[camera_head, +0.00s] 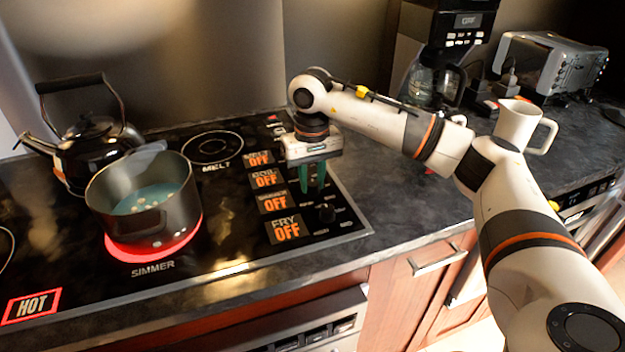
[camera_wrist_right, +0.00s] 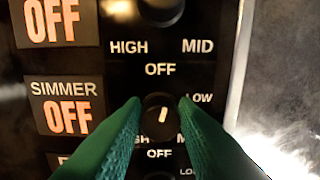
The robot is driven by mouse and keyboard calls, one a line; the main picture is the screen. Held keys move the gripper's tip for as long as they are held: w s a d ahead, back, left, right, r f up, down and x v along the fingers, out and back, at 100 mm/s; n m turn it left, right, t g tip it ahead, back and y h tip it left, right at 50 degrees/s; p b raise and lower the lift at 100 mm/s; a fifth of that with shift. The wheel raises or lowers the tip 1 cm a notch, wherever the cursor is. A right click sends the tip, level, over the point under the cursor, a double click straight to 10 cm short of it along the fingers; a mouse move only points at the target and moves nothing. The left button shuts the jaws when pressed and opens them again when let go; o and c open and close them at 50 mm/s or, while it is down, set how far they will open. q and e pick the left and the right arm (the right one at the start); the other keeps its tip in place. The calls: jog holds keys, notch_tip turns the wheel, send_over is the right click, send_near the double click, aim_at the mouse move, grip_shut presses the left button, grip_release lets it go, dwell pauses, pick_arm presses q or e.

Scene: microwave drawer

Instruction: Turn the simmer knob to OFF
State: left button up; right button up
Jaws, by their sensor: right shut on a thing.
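The simmer knob (camera_wrist_right: 160,113) is a small black dial with a white mark, beside the SIMMER display (camera_wrist_right: 66,107), which reads OFF in orange. The mark points up and slightly right, close to the OFF label (camera_wrist_right: 160,69) above it; LOW is to the right. My right gripper (camera_wrist_right: 160,105) has green fingers shut on the knob, one on each side. In the head view, my right gripper (camera_head: 312,178) reaches down onto the control panel, and its fingers hide the knob. The simmer burner (camera_head: 153,246) glows red under a pot. My left gripper is not in view.
The grey pot (camera_head: 150,212) holds bluish liquid, and a black kettle (camera_head: 95,140) stands behind it. The fry knob (camera_head: 326,212) is just in front of my right gripper. A white mug (camera_head: 516,125), a coffee maker (camera_head: 440,60) and a toaster oven (camera_head: 550,65) stand at right.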

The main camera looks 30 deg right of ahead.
aim_at(311, 181)
jog(key=shift+r+n, duration=0.1)
jog(key=shift+n, duration=1.2)
jog(key=o, duration=1)
jog(key=shift+r, duration=6)
